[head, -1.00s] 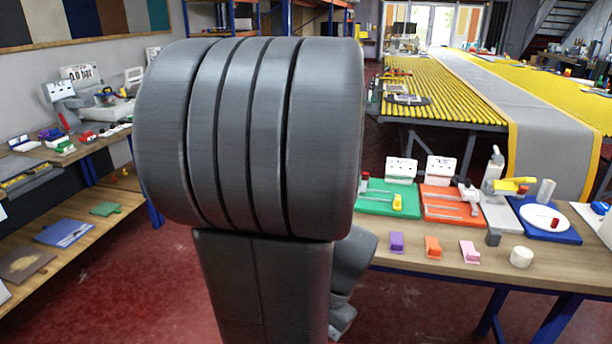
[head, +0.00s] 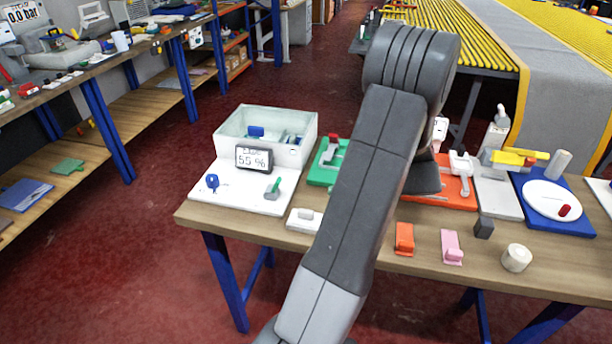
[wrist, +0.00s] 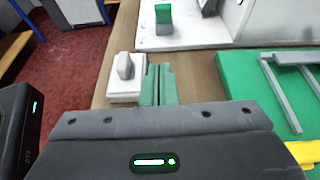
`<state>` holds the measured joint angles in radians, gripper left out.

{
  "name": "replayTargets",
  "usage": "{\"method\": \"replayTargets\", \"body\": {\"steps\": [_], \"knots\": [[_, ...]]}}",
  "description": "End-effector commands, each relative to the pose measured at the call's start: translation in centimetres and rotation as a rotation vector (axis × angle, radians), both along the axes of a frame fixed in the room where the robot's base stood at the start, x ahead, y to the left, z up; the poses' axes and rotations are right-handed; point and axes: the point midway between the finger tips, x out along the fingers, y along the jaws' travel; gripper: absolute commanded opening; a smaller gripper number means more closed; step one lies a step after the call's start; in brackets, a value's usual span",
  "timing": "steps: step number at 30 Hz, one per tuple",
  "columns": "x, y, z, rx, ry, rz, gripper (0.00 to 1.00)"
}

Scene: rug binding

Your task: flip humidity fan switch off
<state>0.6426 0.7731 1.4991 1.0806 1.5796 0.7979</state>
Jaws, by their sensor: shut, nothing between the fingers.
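A white box (head: 265,134) with a display reading 55 % (head: 254,158) stands on a white base (head: 236,196) at the table's left end. The base carries a blue knob (head: 212,182) and a green-handled lever (head: 274,188), which also shows in the wrist view (wrist: 164,18). A separate white block (head: 303,220) with a pale upright toggle lies in front of the base; it also shows in the wrist view (wrist: 125,78). No label tells which is the fan switch. My gripper (wrist: 160,70) is shut and empty, its green fingertips just right of the white block. My arm hides it in the head view.
A green board (wrist: 280,90) lies right of my fingers. An orange block (head: 404,238), a pink block (head: 452,246) and a white roll (head: 516,258) sit along the front edge. Red floor is free left of the table.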

Motion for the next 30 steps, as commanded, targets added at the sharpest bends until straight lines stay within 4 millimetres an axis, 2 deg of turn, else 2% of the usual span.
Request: {"method": "replayTargets", "body": {"steps": [12, 17, 20, 30], "knots": [[0.3, -0.3, -0.1, 0.015, 0.002, -0.013, 0.00], [0.6, 0.5, -0.4, 0.016, 0.004, -0.012, 0.00], [1.0, 1.9, -0.8, 0.016, 0.005, -0.010, 0.00], [3.0, 8.4, -3.3, 0.016, 0.004, -0.008, 0.00]]}}
